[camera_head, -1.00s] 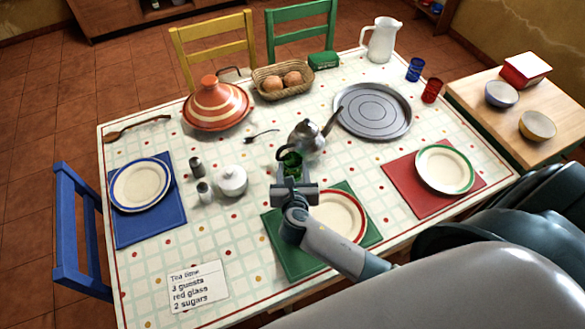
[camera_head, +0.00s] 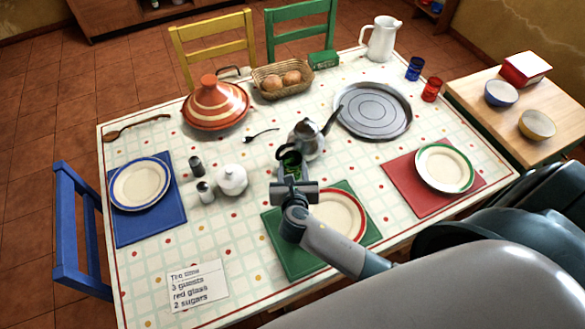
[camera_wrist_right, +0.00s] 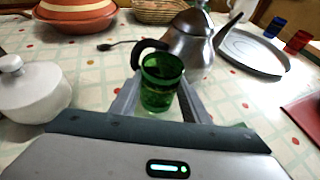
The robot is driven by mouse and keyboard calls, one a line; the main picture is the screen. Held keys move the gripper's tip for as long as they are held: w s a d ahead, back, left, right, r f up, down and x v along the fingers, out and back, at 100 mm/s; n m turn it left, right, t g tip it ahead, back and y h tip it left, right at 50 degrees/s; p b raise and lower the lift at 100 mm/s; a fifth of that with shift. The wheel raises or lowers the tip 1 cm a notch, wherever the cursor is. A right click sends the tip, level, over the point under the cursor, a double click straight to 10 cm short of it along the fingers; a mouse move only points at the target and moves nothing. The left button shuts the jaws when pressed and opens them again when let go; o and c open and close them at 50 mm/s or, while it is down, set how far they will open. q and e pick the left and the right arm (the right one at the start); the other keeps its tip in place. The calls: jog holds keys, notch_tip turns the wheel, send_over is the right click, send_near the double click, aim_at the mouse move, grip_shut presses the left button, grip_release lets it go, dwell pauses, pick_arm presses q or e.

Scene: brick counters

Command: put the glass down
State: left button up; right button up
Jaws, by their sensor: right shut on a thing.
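A green glass (camera_wrist_right: 161,82) stands upright between the fingers of my right gripper (camera_wrist_right: 158,100), which is shut on it. In the head view the green glass (camera_head: 291,161) shows just beyond the right gripper (camera_head: 292,175), close to the silver teapot (camera_head: 309,139). The teapot (camera_wrist_right: 188,38) is right behind the glass in the wrist view, its black handle beside the glass's rim. The glass's base is partly hidden, and I cannot tell whether it touches the tablecloth. My left gripper is not in view.
A white sugar bowl (camera_head: 231,181) and two shakers (camera_head: 204,191) stand left of the gripper. A plate with a red rim (camera_head: 339,216) lies on a green mat near my arm. A round metal tray (camera_head: 373,110) and a striped tagine (camera_head: 216,105) are farther back.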

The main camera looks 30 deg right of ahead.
notch_tip(320, 180, up, 18)
jog(key=shift+b, duration=0.45)
jog(key=shift+f, duration=0.1)
jog(key=shift+a, duration=0.1)
dwell(0.3)
jog(key=s+a+r+b, duration=0.4)
jog(key=s+a+r, duration=0.1)
jog(key=a, duration=0.1)
jog(key=shift+m+h+b, duration=0.3)
jog(key=shift+w+d, duration=0.1)
dwell(0.5)
